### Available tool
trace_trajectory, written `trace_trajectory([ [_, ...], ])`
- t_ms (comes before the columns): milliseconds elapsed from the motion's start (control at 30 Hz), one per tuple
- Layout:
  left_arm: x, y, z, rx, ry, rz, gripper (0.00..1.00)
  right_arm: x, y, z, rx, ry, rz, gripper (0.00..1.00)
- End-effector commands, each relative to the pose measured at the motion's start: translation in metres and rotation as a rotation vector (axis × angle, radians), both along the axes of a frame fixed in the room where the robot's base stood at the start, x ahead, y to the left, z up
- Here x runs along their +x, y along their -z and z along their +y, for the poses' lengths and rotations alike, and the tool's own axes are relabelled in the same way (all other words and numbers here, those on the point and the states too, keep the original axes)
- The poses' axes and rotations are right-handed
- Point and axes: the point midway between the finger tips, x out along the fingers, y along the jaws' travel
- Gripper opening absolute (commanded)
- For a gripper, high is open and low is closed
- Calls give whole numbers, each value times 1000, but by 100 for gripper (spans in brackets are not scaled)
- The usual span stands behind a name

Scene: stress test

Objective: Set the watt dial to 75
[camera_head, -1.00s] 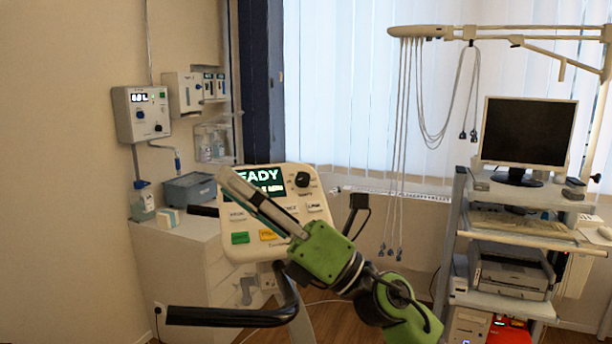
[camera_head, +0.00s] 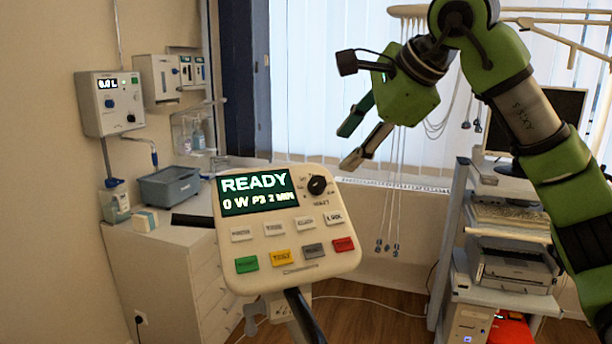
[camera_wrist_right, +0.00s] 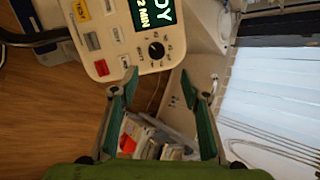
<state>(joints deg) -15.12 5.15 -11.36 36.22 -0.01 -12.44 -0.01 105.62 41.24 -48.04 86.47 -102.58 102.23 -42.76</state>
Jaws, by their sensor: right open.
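The watt dial (camera_head: 317,185) is a black round knob at the upper right of a cream control panel (camera_head: 290,272). The panel's screen (camera_head: 257,192) reads READY, 0 W, P3, 2 MIN. In the right wrist view the dial (camera_wrist_right: 156,50) sits just beyond and between the fingertips. My right gripper (camera_head: 349,147) is open and empty, above and right of the dial and apart from it. Its two green-padded fingers also show spread in the wrist view (camera_wrist_right: 159,85). The dial's exact pointer position is too small to read. My left gripper is not in view.
Green, yellow, grey and red buttons lie low on the panel. A cart (camera_head: 447,258) with a printer (camera_head: 515,270) stands right. A counter (camera_head: 160,245) with a grey-blue bin (camera_head: 169,187) stands left. Cables (camera_head: 385,215) hang behind my right gripper.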

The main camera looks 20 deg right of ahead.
Motion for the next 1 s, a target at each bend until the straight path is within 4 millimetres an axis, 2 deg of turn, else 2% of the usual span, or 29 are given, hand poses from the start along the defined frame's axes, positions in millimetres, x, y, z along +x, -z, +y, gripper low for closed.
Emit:
trace_trajectory([
  [100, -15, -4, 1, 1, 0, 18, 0, 9, 9, 3, -1, 0, 4, 42],
  [300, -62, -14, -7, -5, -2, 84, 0, 35, 37, 13, 1, -4, 5, 42],
  [367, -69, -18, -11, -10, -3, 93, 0, 44, 47, 17, 1, -5, 6, 42],
  [467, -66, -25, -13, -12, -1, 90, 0, 58, 61, 22, 1, -5, 6, 42],
  [633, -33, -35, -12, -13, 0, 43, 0, 77, 81, 28, 2, -5, 4, 42],
  [733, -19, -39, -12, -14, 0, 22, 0, 84, 89, 30, 2, -4, 3, 42],
  [867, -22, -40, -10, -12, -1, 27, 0, 88, 95, 32, 3, -4, 1, 42],
  [1000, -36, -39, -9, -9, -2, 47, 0, 89, 96, 32, 2, -5, 0, 42],
])
